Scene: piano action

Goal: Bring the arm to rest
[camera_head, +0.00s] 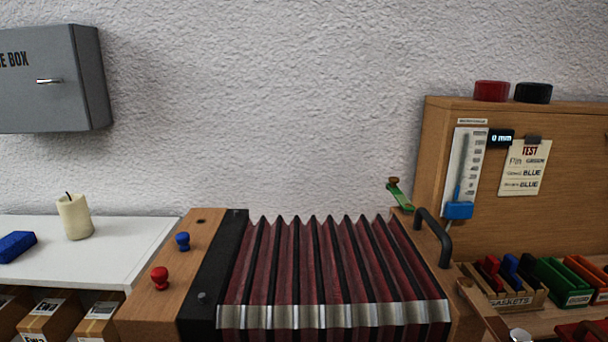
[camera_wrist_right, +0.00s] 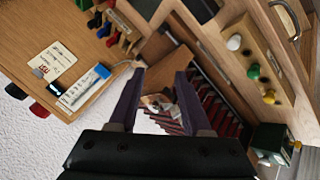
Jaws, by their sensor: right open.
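My right gripper (camera_wrist_right: 160,76) is open in the right wrist view, its two dark purple fingers apart with nothing held between them. Beyond the fingers lie the dark red pleated bellows (camera_wrist_right: 222,112) and a wooden block end, apart from the fingers as far as I can see. In the head view the bellows (camera_head: 335,260) stands between a wooden end with a red knob (camera_head: 160,278) and a blue knob (camera_head: 183,241), and a wooden part with a black handle (camera_head: 433,238). Neither gripper shows in the head view, and my left gripper is in no view.
A wooden panel (camera_head: 570,210) with a gauge (camera_head: 465,175) and test card (camera_head: 525,167) stands at right. Gasket trays (camera_head: 510,297) lie before it. A white shelf (camera_head: 120,235) with a candle (camera_head: 74,216) is at left, below a grey wall box (camera_head: 50,90).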

